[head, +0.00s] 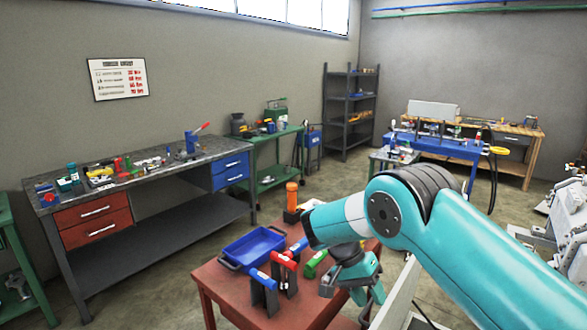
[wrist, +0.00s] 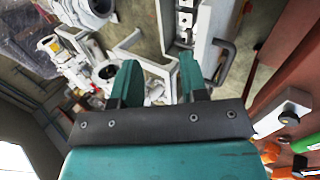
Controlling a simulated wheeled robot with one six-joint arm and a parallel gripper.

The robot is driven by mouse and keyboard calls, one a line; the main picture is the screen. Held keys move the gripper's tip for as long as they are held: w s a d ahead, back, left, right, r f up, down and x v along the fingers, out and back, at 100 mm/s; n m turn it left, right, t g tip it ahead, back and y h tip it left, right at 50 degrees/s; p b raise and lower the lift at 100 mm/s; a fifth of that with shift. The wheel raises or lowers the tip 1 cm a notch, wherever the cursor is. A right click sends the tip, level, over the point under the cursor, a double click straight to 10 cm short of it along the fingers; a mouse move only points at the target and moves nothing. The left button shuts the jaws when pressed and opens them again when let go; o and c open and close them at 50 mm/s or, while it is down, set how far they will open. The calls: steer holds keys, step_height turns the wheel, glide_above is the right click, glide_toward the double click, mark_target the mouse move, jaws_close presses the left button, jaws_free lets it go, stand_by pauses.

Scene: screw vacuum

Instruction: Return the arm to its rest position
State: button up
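My arm (head: 470,240) is teal and reaches in from the right in the head view, bent over the red-brown table (head: 215,285). My gripper (head: 368,290) hangs at the right side of this table, past the tools on it. In the wrist view my gripper (wrist: 158,78) shows two teal fingers standing apart with nothing between them. Pale machine parts lie beyond the fingers.
The table holds a blue tray (head: 252,247), upright tools with blue and red handles (head: 283,260), a green-handled tool (head: 315,264) and an orange-topped item (head: 292,195). White machinery (head: 567,215) stands at the right. Open floor lies behind the table.

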steer(key=s+d+r+n+t+y+b, duration=0.25)
steer(key=s+r+n+y+b, duration=0.2)
steer(key=s+r+n, duration=0.55)
steer(key=s+a+r+n+t+y+b, duration=0.1)
steer(key=s+a+r+n+y+b, duration=0.1)
steer(key=s, duration=0.8)
steer(key=s+a+r+n+y+b, duration=0.1)
steer(key=s+a+r+y+b, duration=0.1)
steer(key=s, duration=0.7)
steer(key=shift+s+a+n+t+y+b, duration=0.15)
steer(key=shift+s+n+t+y+b, duration=0.25)
steer(key=shift+y, duration=0.25)
steer(key=shift+a, duration=0.1)
